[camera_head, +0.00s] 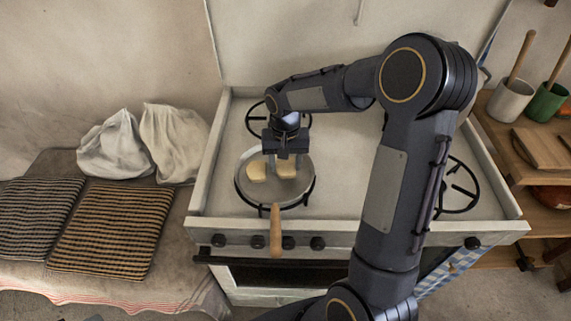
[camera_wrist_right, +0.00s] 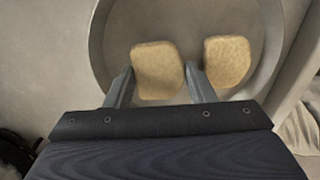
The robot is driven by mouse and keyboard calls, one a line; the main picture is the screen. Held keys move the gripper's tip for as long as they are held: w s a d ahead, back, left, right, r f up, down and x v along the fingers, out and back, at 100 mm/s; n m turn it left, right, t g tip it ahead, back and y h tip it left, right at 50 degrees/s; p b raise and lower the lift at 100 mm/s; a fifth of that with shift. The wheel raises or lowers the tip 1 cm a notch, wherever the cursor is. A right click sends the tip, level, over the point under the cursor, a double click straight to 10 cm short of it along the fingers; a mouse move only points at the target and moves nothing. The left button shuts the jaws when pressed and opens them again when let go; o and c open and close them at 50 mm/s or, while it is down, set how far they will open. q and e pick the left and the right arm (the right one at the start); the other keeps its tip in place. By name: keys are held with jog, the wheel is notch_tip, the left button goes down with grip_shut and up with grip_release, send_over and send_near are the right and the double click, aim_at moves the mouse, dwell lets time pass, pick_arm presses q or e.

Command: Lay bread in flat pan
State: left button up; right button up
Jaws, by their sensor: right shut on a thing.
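The flat pan (camera_head: 273,192) with a wooden handle sits on the front left burner of the stove. In the wrist view the pan (camera_wrist_right: 195,18) shows its grey inside and rim. One bread slice (camera_head: 256,172) lies flat in the pan, at right in the wrist view (camera_wrist_right: 227,61). My right gripper (camera_head: 285,155) points down over the pan, shut on a second bread slice (camera_wrist_right: 157,70). This slice is beside the first and within the pan's outline; whether it touches the pan floor I cannot tell. My left gripper is not in view.
The white stove (camera_head: 345,205) has a raised back lid and bare burners (camera_head: 458,185) around. The pan's wooden handle (camera_head: 275,232) juts over the stove's front edge. Cloth sacks (camera_head: 170,140) and striped cushions (camera_head: 110,230) lie at left. Shelves with pots (camera_head: 509,100) stand at right.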

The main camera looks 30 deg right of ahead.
aim_at(285, 166)
jog(key=shift+f, duration=0.6)
jog(key=shift+f, duration=0.1)
jog(key=shift+f, duration=0.15)
jog(key=o, duration=0.9)
jog(key=shift+o, duration=0.2)
notch_tip(285, 166, up, 12)
jog(key=s+a+n+t+y, duration=0.2)
jog(key=s+a, duration=0.1)
jog(key=s, duration=0.8)
jog(key=s+a+n+t+y, duration=0.1)
jog(key=s+a+t, duration=0.2)
jog(key=s, duration=0.8)
jog(key=shift+a+r+n+t+y, duration=0.3)
jog(key=shift+a+n+y, duration=0.1)
jog(key=shift+a, duration=0.2)
